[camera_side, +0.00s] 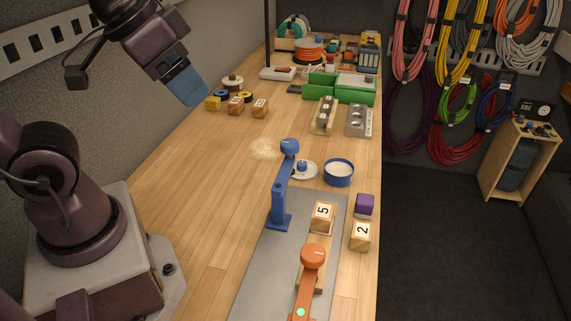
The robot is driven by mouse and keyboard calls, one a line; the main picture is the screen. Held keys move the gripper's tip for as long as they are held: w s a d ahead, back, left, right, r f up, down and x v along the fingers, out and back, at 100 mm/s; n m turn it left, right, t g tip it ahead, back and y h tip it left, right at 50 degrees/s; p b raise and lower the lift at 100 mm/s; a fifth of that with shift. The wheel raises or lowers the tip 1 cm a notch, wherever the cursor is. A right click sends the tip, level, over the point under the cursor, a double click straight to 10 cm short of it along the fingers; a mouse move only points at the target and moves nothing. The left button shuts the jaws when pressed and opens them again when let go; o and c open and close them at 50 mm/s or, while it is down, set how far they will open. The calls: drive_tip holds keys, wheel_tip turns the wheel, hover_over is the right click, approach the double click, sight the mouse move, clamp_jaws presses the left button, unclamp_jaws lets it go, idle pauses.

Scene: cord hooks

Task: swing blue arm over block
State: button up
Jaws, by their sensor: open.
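The blue arm (282,190) stands on a blue foot at the left part of a grey mat, with a round blue knob (289,147) at its far end. A wooden block marked 5 (322,217) sits on the mat to the right of the blue arm, apart from it. An orange arm (306,283) with a round knob lies nearer the camera, a green dot on it. My gripper (190,95) is at the upper left, high above the bench and well away from the blue arm. It is open and nothing shows in it.
A wooden block marked 2 (361,236) and a purple block (364,204) stand right of the mat. A blue-rimmed bowl (339,173) and a white saucer (303,170) are beyond the blue arm. Bare bench (210,180) lies to the left.

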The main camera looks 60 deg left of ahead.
idle(0.3)
drive_tip(key=c, duration=0.3)
drive_tip(key=n+g, duration=0.6)
drive_tip(key=n, duration=0.3)
approach(283, 173)
wheel_tip(283, 173, down, 9)
drive_tip(key=shift+s+f, duration=0.1)
drive_tip(key=shift+s, duration=0.05)
clamp_jaws()
